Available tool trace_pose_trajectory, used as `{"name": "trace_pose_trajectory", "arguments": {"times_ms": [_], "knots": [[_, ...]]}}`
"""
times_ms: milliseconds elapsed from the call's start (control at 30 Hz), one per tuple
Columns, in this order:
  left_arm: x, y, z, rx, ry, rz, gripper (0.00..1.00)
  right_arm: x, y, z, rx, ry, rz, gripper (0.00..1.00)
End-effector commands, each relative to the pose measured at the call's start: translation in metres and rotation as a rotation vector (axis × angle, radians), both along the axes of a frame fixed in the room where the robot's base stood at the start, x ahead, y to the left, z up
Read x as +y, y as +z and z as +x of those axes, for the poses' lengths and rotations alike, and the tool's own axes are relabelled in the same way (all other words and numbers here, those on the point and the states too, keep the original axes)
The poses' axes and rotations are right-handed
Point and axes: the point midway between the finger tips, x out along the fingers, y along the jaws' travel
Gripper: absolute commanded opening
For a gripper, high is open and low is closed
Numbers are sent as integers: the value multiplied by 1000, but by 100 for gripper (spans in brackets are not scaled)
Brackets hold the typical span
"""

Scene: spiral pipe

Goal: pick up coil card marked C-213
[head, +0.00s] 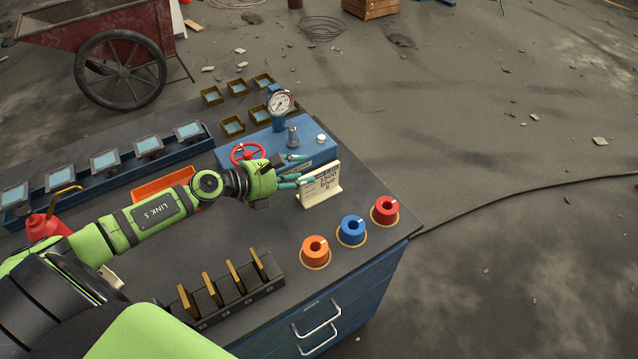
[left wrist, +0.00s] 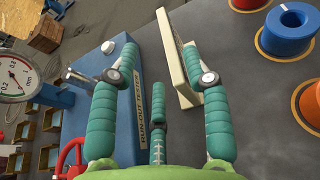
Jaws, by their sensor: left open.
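A cream card (head: 322,186) stands upright on a foot at the right part of the bench. It has dark printed lines that I cannot read for certain, so I cannot tell if it says C-213. My left gripper (head: 298,169) is open, with its teal fingers at the card's left edge. In the left wrist view the card (left wrist: 176,58) shows nearly edge-on between the spread left and right fingertips (left wrist: 158,72), closer to the right one. I cannot tell whether that finger touches it. My right gripper is not in view.
A blue tester box (head: 305,150) with a gauge (head: 281,102) and red handwheel (head: 247,153) is close behind the gripper. Orange (head: 316,250), blue (head: 352,231) and red (head: 385,210) spools stand at the right. A dark rack (head: 236,305) holding several brass plates lies in front.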

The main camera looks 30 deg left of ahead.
Motion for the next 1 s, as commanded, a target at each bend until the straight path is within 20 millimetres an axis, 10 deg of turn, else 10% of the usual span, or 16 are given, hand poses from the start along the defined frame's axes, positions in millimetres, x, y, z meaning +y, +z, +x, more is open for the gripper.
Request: {"name": "trace_pose_trajectory", "arguments": {"times_ms": [733, 867, 1000], "knots": [[-34, -22, 41, 0, 0, -1, 48, 16, 23, 28, -48, -7, 23, 40], [-34, -22, 41, 0, -1, -2, 0, 15, 23, 23, -39, -6, 21, 40], [-33, -22, 41, 0, 0, -1, 0, 12, 22, 20, -33, -6, 17, 40]]}}
